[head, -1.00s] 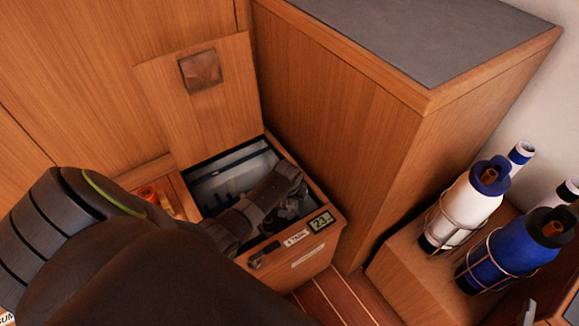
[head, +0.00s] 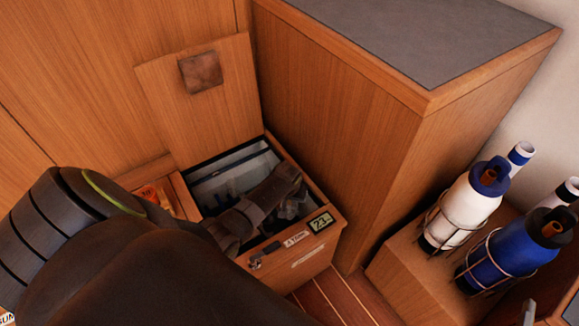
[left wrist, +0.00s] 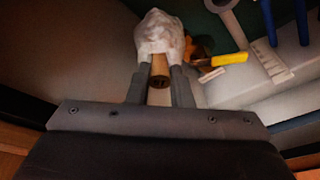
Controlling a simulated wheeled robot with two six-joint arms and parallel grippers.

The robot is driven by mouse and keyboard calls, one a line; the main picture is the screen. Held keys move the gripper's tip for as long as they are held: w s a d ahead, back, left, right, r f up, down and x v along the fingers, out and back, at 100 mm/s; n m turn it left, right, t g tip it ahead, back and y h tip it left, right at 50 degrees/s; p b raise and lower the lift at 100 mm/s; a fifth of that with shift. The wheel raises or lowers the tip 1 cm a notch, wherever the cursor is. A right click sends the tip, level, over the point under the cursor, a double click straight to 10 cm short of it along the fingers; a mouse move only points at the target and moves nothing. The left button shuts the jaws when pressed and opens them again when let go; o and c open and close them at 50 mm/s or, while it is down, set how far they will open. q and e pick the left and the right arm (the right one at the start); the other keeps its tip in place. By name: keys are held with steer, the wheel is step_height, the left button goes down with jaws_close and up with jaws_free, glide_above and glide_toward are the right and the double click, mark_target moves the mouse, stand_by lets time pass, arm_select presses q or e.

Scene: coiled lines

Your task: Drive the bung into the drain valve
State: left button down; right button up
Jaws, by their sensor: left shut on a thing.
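My left gripper (head: 290,204) reaches down into an open wooden locker, its fingertips partly hidden by its own body. In the left wrist view the gripper (left wrist: 163,84) is shut on the bung (left wrist: 159,69), a tan wooden peg with a dark near end. White crumpled material covers the bung's far end. The drain valve (left wrist: 200,46), brownish with a yellow lever (left wrist: 230,58), shows just right of the white material and partly behind it. I cannot tell whether the bung touches it. My right gripper is not in view.
A tall cabinet (head: 330,120) crowds the right side. White and blue bottles (head: 466,208) stand in racks farther right. Blue and white pipes lie inside the locker.

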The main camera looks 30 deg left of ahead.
arm_select(q)
steer(key=shift+f, duration=0.2)
steer(key=c, duration=1.2)
jaws_free()
steer(key=shift+o, duration=0.2)
steer(key=o, duration=0.3)
steer(key=shift+o, duration=0.2)
step_height(320, 180, up, 7)
steer(key=p, duration=0.7)
steer(key=shift+p, duration=0.4)
